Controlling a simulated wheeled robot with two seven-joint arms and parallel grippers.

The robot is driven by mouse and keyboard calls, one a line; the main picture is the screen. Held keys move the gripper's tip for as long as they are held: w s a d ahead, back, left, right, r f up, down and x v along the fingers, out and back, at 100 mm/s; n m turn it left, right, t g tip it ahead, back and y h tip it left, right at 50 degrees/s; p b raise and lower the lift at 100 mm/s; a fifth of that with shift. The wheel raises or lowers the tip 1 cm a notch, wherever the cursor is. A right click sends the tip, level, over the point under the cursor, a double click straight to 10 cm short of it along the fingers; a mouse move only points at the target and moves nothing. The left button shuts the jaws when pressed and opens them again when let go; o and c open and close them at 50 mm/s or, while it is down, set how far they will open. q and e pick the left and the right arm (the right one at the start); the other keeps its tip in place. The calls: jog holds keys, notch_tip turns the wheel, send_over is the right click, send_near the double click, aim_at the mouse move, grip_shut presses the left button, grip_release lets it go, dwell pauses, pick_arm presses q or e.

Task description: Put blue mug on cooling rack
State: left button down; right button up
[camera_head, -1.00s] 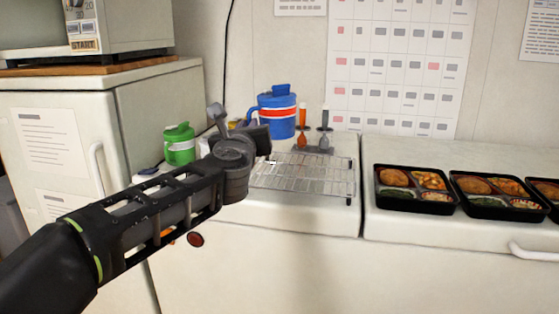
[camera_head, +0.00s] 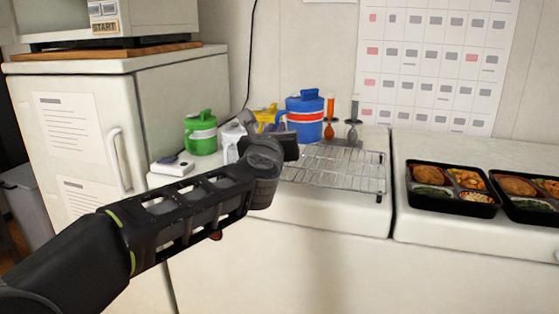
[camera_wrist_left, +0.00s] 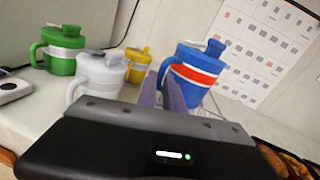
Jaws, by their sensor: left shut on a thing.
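The blue mug (camera_head: 304,103), with a white and red-orange band and a blue lid, is upright at the back of the counter, behind the cooling rack's left part. It also shows in the left wrist view (camera_wrist_left: 193,84). My left gripper (camera_head: 291,146) is shut on the blue mug, on its handle side; in the left wrist view its fingers (camera_wrist_left: 172,92) are against the mug's left side. The gripper hides the mug's lower part, so I cannot tell if its base touches the counter. The wire cooling rack (camera_head: 335,170) is empty, right of my gripper. My right gripper is not in view.
A green mug (camera_head: 201,134), a white mug (camera_head: 231,138) and a yellow mug (camera_head: 266,117) stand left of the blue one. Orange and grey upright utensils (camera_head: 329,118) stand behind the rack. Bento trays (camera_head: 452,203) sit to the right. A white device (camera_head: 172,166) lies at left.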

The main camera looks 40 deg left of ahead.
pick_arm(q)
jog(key=shift+r, duration=0.1)
jog(key=shift+f+b, duration=1.15)
jog(key=shift+f, duration=1.35)
jog(key=shift+f, duration=0.1)
jog(key=c, duration=1.9)
grip_release()
jog(key=shift+f, duration=0.15)
jog(key=shift+c, duration=0.2)
jog(key=o, duration=0.5)
